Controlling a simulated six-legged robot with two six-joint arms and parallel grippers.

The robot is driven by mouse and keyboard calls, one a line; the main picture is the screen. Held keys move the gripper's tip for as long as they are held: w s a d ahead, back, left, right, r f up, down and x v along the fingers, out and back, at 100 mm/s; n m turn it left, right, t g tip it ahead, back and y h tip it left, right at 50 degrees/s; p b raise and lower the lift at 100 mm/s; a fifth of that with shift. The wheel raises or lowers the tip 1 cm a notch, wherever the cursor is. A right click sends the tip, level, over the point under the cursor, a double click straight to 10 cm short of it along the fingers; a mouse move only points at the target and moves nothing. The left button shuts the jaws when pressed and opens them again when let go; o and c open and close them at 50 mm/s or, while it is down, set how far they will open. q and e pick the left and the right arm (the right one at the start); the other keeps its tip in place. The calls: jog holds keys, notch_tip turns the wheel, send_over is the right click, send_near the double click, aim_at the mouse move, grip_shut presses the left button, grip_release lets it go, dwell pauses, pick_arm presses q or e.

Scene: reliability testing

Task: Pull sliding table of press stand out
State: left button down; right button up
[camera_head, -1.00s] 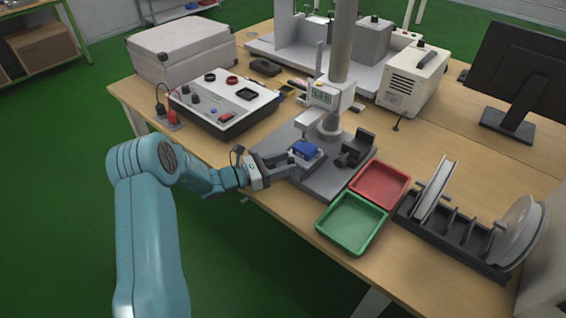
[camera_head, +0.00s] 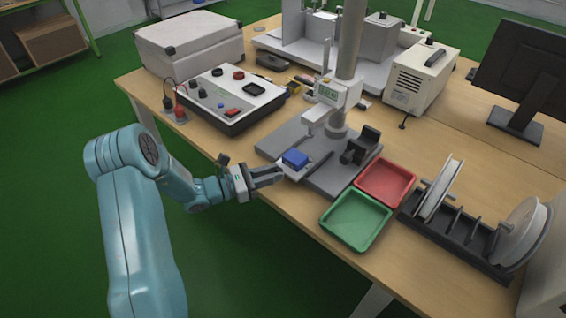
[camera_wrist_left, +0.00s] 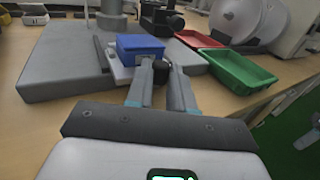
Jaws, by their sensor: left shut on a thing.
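The press stand has a grey base plate (camera_head: 331,180) on the table, a column (camera_head: 346,75) and a gauge head with a small display (camera_head: 329,94). Its small light sliding table (camera_head: 290,171) carries a blue block (camera_head: 294,158) and reaches the base's front-left edge. My left gripper (camera_head: 279,174) is at the front end of the sliding table. In the left wrist view its fingers (camera_wrist_left: 162,84) are shut on a black knob (camera_wrist_left: 163,72) just in front of the blue block (camera_wrist_left: 140,48).
A red tray (camera_head: 386,181) and a green tray (camera_head: 356,219) lie right of the base. A spool rack (camera_head: 455,236) stands beyond them. A control box (camera_head: 231,98) sits at left. Free room lies over the green floor in front of the table edge.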

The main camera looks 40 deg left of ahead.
pick_arm(q)
jog(key=shift+s, duration=0.45)
jog(key=c, duration=1)
grip_release()
jog(key=b+v, duration=0.1)
jog(key=v, duration=1.5)
jog(key=shift+s, duration=0.2)
